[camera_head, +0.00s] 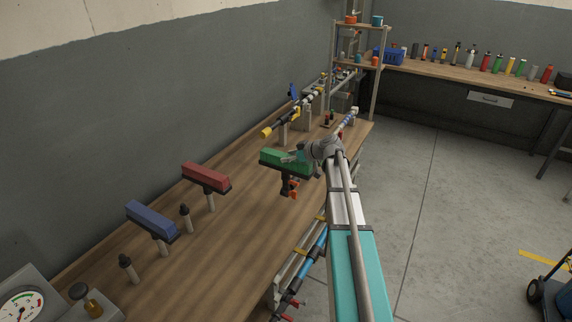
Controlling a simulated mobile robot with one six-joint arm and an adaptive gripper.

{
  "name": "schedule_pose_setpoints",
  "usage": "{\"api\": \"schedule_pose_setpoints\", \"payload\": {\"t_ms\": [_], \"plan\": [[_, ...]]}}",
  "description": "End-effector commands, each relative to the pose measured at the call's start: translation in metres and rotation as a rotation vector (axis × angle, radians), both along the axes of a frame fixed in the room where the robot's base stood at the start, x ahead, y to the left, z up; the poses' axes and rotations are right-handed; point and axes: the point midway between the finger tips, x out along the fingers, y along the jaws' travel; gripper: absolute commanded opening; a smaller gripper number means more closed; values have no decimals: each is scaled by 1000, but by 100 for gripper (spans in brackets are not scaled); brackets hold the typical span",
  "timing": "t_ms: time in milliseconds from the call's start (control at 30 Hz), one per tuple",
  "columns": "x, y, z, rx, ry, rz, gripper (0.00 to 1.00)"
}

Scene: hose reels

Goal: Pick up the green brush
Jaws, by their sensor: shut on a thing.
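The green brush (285,161) has a block-shaped green head with a dark underside and a stem below it. It is near the right edge of the wooden bench, with orange-red and dark parts showing under it. My gripper (297,156) reaches in from the right and is shut on the right end of the brush head. My grey wrist and arm hide the area just right of the brush. Whether the brush is lifted clear of the bench or still on a support, I cannot tell.
The wooden bench (235,240) is bare in front. A pressure gauge (22,306) is at bottom left. Rods on stands (292,114) lie behind.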

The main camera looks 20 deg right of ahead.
Motion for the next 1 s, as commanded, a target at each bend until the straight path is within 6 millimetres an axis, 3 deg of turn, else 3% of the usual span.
{"api": "schedule_pose_setpoints", "payload": {"t_ms": [67,567,1000], "plan": [[0,0,0,0,0,0,2],[0,-1,6,0,0,-1,1],[-6,-3,43,1,-1,-2,1]]}}
